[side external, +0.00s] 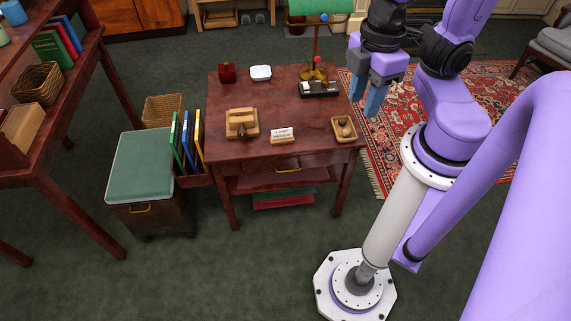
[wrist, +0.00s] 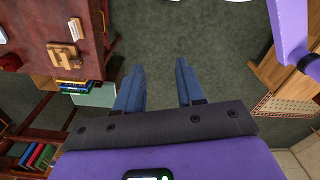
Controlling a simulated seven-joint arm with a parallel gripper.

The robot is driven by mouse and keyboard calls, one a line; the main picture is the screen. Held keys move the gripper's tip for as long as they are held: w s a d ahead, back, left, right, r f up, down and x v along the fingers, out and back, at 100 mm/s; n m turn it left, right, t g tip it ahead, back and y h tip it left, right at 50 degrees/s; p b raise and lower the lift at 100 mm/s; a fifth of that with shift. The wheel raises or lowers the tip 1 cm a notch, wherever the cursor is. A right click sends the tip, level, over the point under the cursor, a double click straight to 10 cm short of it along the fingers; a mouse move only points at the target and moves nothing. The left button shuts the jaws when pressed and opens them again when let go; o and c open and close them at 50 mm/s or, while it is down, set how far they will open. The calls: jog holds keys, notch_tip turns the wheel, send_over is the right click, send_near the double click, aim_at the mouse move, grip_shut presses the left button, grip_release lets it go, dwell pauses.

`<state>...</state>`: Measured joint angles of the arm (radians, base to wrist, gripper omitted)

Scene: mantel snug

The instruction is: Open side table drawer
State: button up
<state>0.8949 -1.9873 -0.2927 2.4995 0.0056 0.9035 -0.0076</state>
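The dark red wooden side table (side external: 297,117) stands in the middle of the side external view. Its drawer (side external: 318,162) is in the front, under the top, with a small brass handle (side external: 288,170); it looks shut. My gripper (side external: 373,98) hangs above and to the right of the table, apart from the drawer. In the wrist view its blue fingers (wrist: 158,75) are spread with nothing between them, over bare carpet.
A green-topped box (side external: 140,165) and upright books (side external: 187,140) stand left. Carpet before the table is clear.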

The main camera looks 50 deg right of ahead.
jog(key=w+a+f, duration=0.5)
jog(key=w+f, duration=0.2)
jog(key=w, duration=0.1)
jog(key=m+t+h, duration=0.1)
jog(key=m+h, duration=0.1)
jog(key=m, duration=0.1)
send_over(290, 171)
jog(key=s+a, duration=0.2)
notch_tip(290, 171, down, 28)
jog(key=f, duration=0.5)
jog(key=w+d+f, duration=0.1)
jog(key=f, duration=0.4)
jog(key=d+f, duration=0.1)
jog(key=f, duration=0.5)
jog(key=shift+w, duration=0.4)
grip_shut()
